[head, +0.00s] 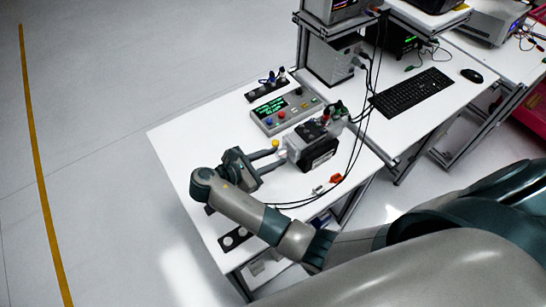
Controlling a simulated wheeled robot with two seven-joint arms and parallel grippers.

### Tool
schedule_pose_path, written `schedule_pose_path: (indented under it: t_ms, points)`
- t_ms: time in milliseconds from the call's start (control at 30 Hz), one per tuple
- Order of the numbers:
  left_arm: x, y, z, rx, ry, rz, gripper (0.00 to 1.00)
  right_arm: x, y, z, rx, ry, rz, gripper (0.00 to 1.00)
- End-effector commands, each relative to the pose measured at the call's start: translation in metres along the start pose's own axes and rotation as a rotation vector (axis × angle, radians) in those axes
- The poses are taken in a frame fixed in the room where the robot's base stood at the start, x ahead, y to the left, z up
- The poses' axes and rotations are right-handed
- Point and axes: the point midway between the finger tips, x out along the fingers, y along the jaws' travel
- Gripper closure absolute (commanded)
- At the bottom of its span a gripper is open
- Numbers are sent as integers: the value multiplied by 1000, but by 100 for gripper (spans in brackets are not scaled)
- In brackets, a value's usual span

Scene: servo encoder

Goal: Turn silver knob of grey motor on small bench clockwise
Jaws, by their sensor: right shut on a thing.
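The grey motor (318,156) with a black body part lies on the small white bench (185,150), right of my right gripper. My right gripper (279,151) reaches in from the left of the motor, at the motor's left end face. It is shut on the silver knob, which is small and mostly hidden between the fingertips. The knob's exact angle cannot be made out. My left gripper is not in view.
A grey control box (284,110) with a green display and coloured buttons stands behind the motor. Black cables hang at the right, and a red connector (336,179) lies on the bench. A keyboard (411,93) and mouse (471,76) lie on the neighbouring table. The bench's left corner is clear.

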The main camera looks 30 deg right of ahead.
Motion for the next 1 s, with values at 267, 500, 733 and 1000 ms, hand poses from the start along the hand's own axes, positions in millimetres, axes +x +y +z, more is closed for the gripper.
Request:
schedule_pose_path:
  t_ms: [267,500,733,1000]
  points:
    - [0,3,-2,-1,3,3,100,0,-2,0,131,0,55,96]
    - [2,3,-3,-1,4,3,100,1,-4,-2,315,0,130,96]
    - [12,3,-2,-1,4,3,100,2,-6,-4,518,0,214,96]
    - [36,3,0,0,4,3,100,4,-8,-8,756,0,313,96]
